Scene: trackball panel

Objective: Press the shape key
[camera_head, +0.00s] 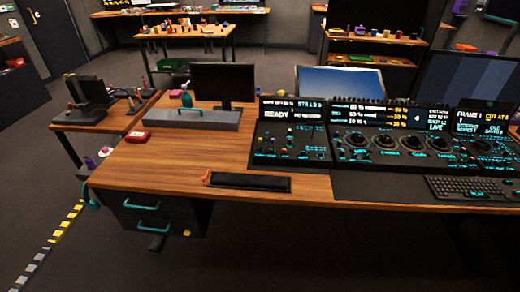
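The trackball panel (385,157) stands on the wooden desk, right of the middle, with several dark round trackballs in a row and many small cyan-lit keys. A joined console section (290,142) to its left has small knobs, lit marks and a screen reading "READY". Lit screens with yellow and white text run along the panel's back edge. The key labels are too small and blurred to read, so I cannot tell which one is the shape key. Neither of my grippers is in view.
The wooden desk (180,160) has free room at its left. A black pad (250,182) lies at the front edge, with a small orange thing by its left end. A keyboard (470,188) lies at right.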

